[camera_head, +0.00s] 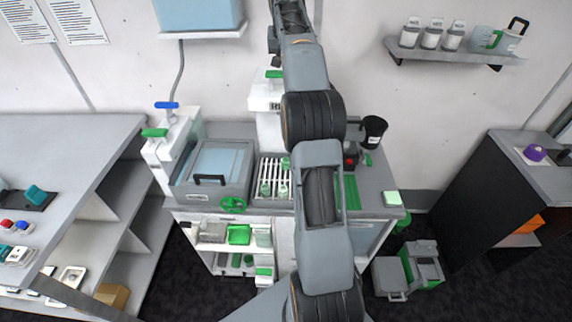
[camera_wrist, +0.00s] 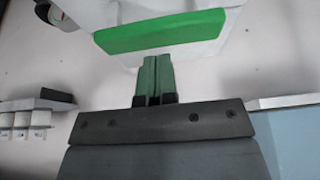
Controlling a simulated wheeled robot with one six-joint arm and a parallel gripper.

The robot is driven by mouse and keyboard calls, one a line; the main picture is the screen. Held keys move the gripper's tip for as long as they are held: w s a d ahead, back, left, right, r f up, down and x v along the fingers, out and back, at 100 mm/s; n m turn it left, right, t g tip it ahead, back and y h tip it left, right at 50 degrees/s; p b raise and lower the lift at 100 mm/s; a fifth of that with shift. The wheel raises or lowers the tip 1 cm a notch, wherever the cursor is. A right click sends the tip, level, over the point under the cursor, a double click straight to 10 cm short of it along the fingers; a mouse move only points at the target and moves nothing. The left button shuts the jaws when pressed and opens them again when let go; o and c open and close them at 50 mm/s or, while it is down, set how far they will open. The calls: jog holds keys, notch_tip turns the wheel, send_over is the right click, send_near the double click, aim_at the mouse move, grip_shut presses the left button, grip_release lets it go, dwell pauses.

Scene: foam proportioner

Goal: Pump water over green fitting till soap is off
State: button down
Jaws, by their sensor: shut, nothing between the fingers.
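In the wrist view, my gripper (camera_wrist: 155,76) has its two green fingers together with nothing between them. The fingertips are close to a green bar (camera_wrist: 160,32) on a white body (camera_wrist: 195,10); I cannot tell whether they touch. This looks like the white pump (camera_head: 264,97) with a green handle (camera_head: 274,74) in the head view, where my arm hides part of it. Small green fittings (camera_head: 265,188) stand on a white slatted rack (camera_head: 271,167) in the worktop below. Soap on them is too small to make out.
Left of the rack are a grey basin with a clear bluish lid (camera_head: 218,160) and white dispensers with blue (camera_head: 166,105) and green (camera_head: 154,133) handles. A black cup (camera_head: 374,130) stands right of my arm. A wall shelf (camera_head: 455,53) holds bottles and a jug.

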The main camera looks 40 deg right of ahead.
dwell(0.5)
jog(key=shift+f+b, duration=2)
jog(key=shift+f, duration=0.8)
jog(key=shift+r, duration=0.15)
jog(key=shift+r+p, duration=2.6)
jog(key=shift+p, duration=0.3)
